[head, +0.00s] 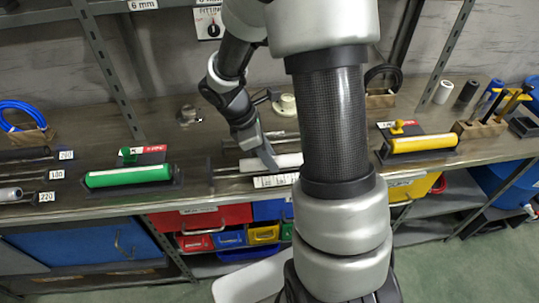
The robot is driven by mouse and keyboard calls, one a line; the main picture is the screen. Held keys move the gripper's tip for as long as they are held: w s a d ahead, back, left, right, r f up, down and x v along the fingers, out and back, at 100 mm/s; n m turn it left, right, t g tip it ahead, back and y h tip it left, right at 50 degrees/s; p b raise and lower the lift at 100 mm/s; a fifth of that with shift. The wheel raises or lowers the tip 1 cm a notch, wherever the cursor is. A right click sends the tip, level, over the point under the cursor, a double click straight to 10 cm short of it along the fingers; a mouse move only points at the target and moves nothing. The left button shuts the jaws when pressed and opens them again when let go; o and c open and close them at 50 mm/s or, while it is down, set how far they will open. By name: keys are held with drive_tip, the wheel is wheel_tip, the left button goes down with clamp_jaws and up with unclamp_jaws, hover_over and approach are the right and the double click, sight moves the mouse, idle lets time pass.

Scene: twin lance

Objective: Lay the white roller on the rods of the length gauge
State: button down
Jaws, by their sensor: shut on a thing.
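The white roller (286,162) lies level at the middle of the bench, its right end hidden behind my arm. My gripper (266,162) comes down on it from above and is shut on it. The length gauge (272,182), with a white marked scale along its front, is directly below and in front of the roller. Thin rods (228,175) show to the left of the roller. From this view I cannot tell whether the roller touches the rods. My arm hides the gauge's right part.
A green roller (128,175) in a dark stand is to the left, a yellow roller (424,144) in a similar stand to the right. Labelled rods (25,176) lie at far left. Metal posts (104,70) rise from the bench. Coloured bins (212,218) sit below.

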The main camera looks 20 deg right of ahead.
drive_tip(key=c, duration=1.3)
unclamp_jaws()
drive_tip(key=p+v, duration=0.2)
drive_tip(key=v, duration=1.5)
drive_tip(key=shift+a+r, duration=0.15)
drive_tip(key=shift+r, duration=0.05)
